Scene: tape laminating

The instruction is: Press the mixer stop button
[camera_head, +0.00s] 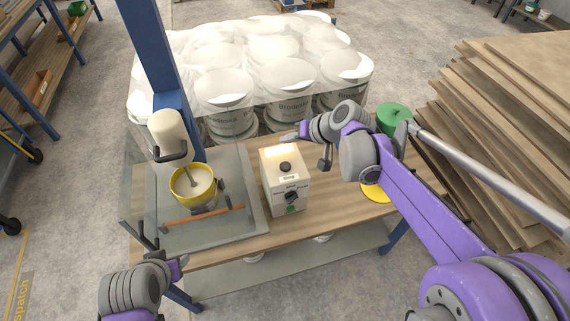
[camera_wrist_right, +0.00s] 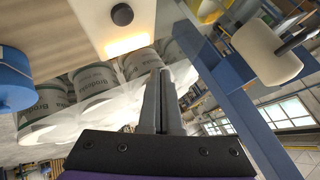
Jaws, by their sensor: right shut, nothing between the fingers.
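The mixer (camera_head: 168,132) has a beige motor over a yellow pot (camera_head: 180,186) on a grey tray at the left of the workbench. Its white control box (camera_head: 273,184) stands to the right. A round black button (camera_head: 286,167) is on the box's top; it also shows in the right wrist view (camera_wrist_right: 122,14). A dark knob (camera_head: 291,196) and a green button (camera_head: 292,209) are on the front. My right gripper (camera_head: 285,137) is shut and empty, above and behind the box, apart from the black button. My left gripper is at the lower left; its fingers are unclear.
A lit strip (camera_wrist_right: 130,44) glows beside the button. A blue post (camera_head: 152,50) rises behind the mixer. Wrapped white buckets (camera_head: 222,86) stand behind the bench. A green can (camera_head: 393,110) is by my right forearm. Stacked boards (camera_head: 510,130) are at the right.

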